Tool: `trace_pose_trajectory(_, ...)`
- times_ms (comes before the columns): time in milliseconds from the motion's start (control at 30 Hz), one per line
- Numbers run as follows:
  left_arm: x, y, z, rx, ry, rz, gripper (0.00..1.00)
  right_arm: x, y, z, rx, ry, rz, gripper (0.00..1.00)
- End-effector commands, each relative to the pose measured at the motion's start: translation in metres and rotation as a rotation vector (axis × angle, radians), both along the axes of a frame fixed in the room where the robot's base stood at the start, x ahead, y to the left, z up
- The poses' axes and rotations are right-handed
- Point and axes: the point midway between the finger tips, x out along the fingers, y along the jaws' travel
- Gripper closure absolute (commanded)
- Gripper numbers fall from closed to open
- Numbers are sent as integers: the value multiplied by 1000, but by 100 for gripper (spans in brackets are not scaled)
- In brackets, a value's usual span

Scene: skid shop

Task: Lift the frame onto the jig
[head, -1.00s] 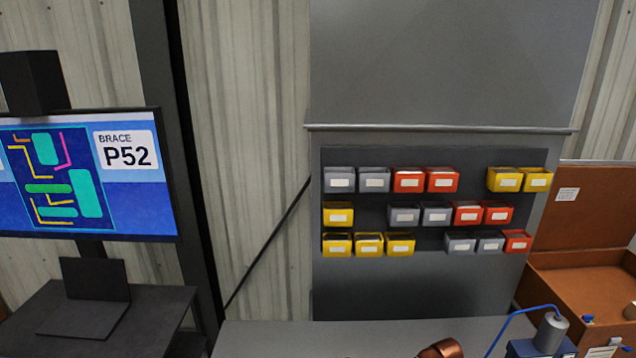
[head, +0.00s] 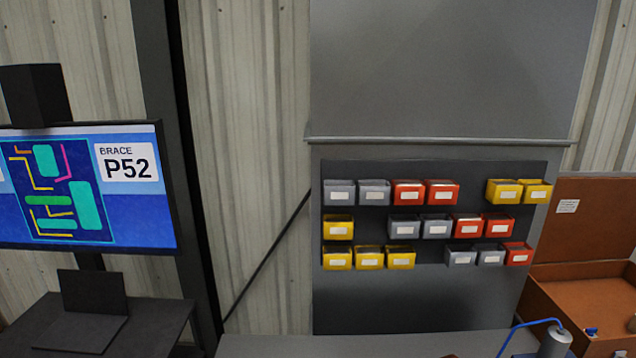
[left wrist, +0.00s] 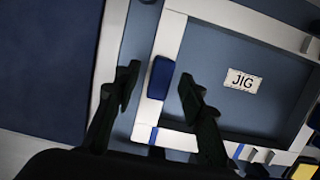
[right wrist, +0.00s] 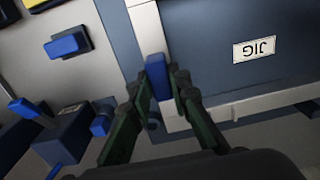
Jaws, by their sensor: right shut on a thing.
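The white frame (left wrist: 168,38) shows in the left wrist view with a blue grip (left wrist: 160,77) on its side bar. My left gripper (left wrist: 160,88) is open, its two fingers standing apart on either side of that grip with gaps. In the right wrist view the frame (right wrist: 146,22) has another blue grip (right wrist: 158,76), and my right gripper (right wrist: 163,86) is shut on it. The dark blue jig (left wrist: 215,55) with its JIG label shows inside the frame's outline. It also shows in the right wrist view (right wrist: 210,25). I cannot tell the frame's height above it. The head view shows neither gripper.
In the head view a grey bench (head: 300,345) lies at the bottom, below a rack of yellow, red and grey bins (head: 437,225). A screen (head: 85,187) reading BRACE P52 is at left. In the right wrist view, blue-topped fixtures (right wrist: 68,45) stand left of the frame.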

Motion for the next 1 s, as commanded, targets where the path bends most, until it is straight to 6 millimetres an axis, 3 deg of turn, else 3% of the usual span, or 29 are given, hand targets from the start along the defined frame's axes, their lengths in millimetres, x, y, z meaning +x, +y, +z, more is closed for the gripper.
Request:
trace_pose_trajectory(200, 0, 0, -1, 1, 1, 0, 61, 0, 0, 1, 0, -1, 0, 100)
trace_pose_trajectory(233, -1, 0, -1, 1, 1, 0, 61, 0, 0, 1, 0, -1, 0, 81)
trace_pose_trajectory(500, 0, 0, 0, 0, 0, 0, 61, 0, 0, 0, 0, 0, 0, 62)
trace_pose_trajectory(1000, 0, 0, 1, -1, 0, 0, 61, 0, 0, 1, 0, 0, 0, 61)
